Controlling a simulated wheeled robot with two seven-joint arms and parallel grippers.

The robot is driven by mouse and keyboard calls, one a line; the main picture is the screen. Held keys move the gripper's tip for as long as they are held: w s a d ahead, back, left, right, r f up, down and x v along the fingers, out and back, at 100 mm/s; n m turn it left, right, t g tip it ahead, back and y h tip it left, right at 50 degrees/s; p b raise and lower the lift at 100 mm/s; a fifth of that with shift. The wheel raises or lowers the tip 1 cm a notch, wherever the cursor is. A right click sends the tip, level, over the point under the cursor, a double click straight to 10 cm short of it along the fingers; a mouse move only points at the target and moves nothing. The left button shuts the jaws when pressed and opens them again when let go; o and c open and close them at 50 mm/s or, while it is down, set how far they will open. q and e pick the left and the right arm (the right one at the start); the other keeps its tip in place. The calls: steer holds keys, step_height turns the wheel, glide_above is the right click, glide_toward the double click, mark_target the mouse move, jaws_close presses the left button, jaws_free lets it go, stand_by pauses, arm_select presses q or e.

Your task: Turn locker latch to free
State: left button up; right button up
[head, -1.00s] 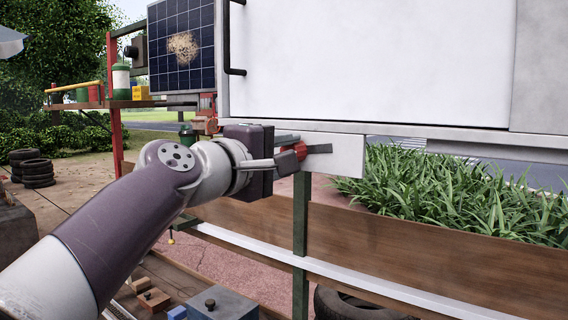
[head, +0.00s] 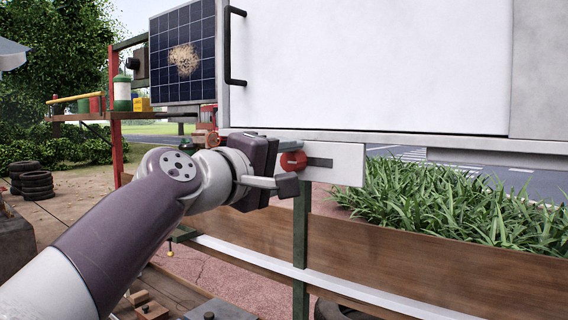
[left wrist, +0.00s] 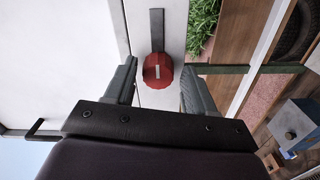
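The locker latch is a red round knob (head: 293,160) with a flat grey bar (head: 320,162) pointing right, on a white plate under the white locker door (head: 370,65). My left gripper (head: 284,164) is at the knob, coming from the left. In the left wrist view the red knob (left wrist: 157,72) with a pale mark lies between the two spread fingers, with a gap on each side. The grey bar (left wrist: 157,30) runs up from it there. The left gripper is open and holds nothing. My right gripper is not in view.
A black door handle (head: 236,45) stands out above my left gripper. A solar panel (head: 183,55) is at the left of the locker. A green post (head: 300,245) and a wooden planter board (head: 420,252) are below. Grass fills the planter at the right.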

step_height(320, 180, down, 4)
steer(key=b, duration=0.3)
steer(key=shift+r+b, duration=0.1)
steer(key=shift+b, duration=0.3)
arm_select(q)
steer(key=v, duration=1.2)
steer(key=shift+s+a, duration=0.15)
steer(key=shift+s, duration=0.2)
